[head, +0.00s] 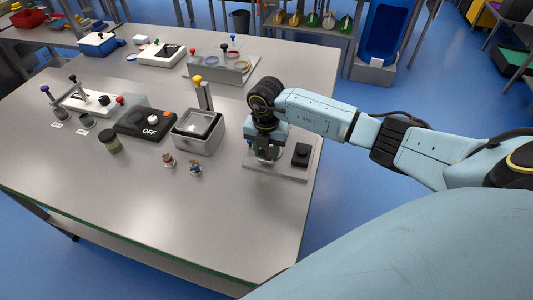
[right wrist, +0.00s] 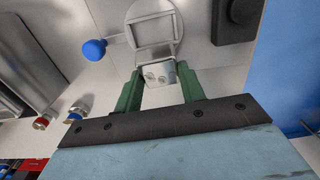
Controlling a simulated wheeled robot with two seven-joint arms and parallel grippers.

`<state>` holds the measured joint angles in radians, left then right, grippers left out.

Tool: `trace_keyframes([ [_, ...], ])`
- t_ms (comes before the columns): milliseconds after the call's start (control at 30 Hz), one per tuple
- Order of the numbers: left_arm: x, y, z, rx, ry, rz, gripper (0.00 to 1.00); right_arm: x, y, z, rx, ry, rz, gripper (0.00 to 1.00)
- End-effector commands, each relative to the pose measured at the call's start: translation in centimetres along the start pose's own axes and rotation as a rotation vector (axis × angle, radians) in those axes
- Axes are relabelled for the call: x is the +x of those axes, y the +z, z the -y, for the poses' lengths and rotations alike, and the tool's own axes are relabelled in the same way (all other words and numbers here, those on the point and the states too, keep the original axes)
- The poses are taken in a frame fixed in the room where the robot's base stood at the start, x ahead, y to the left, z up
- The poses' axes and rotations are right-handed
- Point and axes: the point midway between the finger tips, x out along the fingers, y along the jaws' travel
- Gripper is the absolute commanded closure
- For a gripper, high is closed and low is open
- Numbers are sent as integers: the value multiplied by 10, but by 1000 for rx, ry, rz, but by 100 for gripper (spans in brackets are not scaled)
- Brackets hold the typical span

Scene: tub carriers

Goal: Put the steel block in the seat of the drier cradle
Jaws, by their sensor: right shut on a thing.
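My right gripper (head: 264,152) is low over the right side of the table, pointing down. In the right wrist view its green fingers (right wrist: 158,82) are shut on a small steel block (right wrist: 161,74) with two round marks on its face. What looks like the drier cradle is a pale round piece with a square frame (right wrist: 154,29) and a blue-knobbed handle (right wrist: 94,49). The block shows just below this frame in the wrist view; whether they touch I cannot tell. In the head view the gripper mostly hides block and cradle. My left gripper is out of view.
The cradle's grey base plate (head: 283,174) carries a black box (head: 301,154). Left of it are a steel tank (head: 206,142) with a yellow-knobbed lever and two small jars (head: 168,160) (head: 195,167). A black OFF switch box (head: 146,124) stands farther left. The front table area is clear.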

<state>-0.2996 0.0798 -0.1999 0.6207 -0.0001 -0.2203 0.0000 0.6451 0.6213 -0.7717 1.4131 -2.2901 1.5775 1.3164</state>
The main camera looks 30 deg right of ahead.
Motion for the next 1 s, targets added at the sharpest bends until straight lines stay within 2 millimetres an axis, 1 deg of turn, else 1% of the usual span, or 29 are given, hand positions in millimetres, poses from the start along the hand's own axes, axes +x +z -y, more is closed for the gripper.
trace_keyframes([
  [33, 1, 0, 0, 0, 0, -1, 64, -10, 2, 0, 0, 4, 4, 92],
  [200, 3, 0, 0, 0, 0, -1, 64, -46, 2, 0, 0, 5, 5, 92],
  [300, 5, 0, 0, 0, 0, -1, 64, -64, 1, 0, 0, 4, 4, 92],
  [433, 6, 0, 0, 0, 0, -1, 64, -81, 1, 0, 0, 3, 2, 92],
  [567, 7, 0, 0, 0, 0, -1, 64, -89, 1, 0, 0, 2, 2, 92],
  [667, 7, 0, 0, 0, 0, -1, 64, -90, 0, 0, -11, 2, 2, 92],
  [767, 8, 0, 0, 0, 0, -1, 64, -90, -1, -2, -59, 4, 2, 92],
  [867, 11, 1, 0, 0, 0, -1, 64, -90, -3, -4, -157, 8, 4, 92],
  [1000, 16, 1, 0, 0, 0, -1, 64, -92, -8, -9, -358, 14, 11, 92],
])
